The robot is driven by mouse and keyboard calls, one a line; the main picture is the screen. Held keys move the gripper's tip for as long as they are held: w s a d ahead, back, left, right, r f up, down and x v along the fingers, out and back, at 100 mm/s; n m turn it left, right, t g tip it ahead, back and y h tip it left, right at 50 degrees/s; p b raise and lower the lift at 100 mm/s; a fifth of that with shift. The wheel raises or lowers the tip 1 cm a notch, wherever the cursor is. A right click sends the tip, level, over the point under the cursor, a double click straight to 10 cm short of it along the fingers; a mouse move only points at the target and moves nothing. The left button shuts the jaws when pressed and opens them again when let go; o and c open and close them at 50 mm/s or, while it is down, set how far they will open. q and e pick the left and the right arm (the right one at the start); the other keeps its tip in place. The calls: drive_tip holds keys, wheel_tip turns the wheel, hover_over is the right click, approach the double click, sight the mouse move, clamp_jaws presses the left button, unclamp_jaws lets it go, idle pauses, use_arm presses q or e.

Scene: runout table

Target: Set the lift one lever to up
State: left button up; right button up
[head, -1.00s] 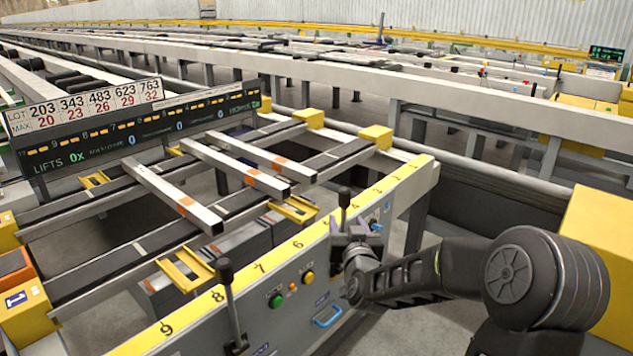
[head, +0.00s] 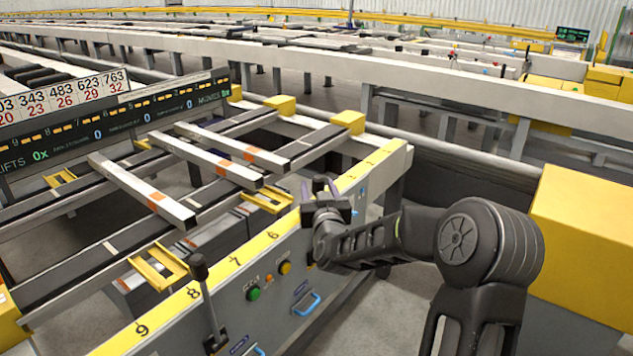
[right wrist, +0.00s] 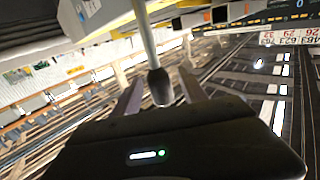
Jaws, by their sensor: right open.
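A lever with a grey rod and black knob (right wrist: 161,86) shows in the right wrist view. Its knob lies between the two spread fingers of my right gripper (right wrist: 160,92), with gaps at its sides. In the head view my right gripper (head: 322,190) is at the top edge of the yellow-topped control panel (head: 180,318) and mostly hides this lever. A second lever (head: 207,298) with a black knob stands on the panel near number 8, apart from the gripper. I cannot read which lever is lift one. My left gripper is not in view.
A green button (head: 253,293), a yellow button (head: 285,268) and a blue handle (head: 306,304) are on the panel's face. Loose beams (head: 142,190) lie across the runout rails behind. A yellow box (head: 585,235) stands at the right.

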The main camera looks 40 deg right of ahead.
drive_tip(key=shift+x, duration=1.75)
drive_tip(key=shift+c, duration=0.2)
clamp_jaws()
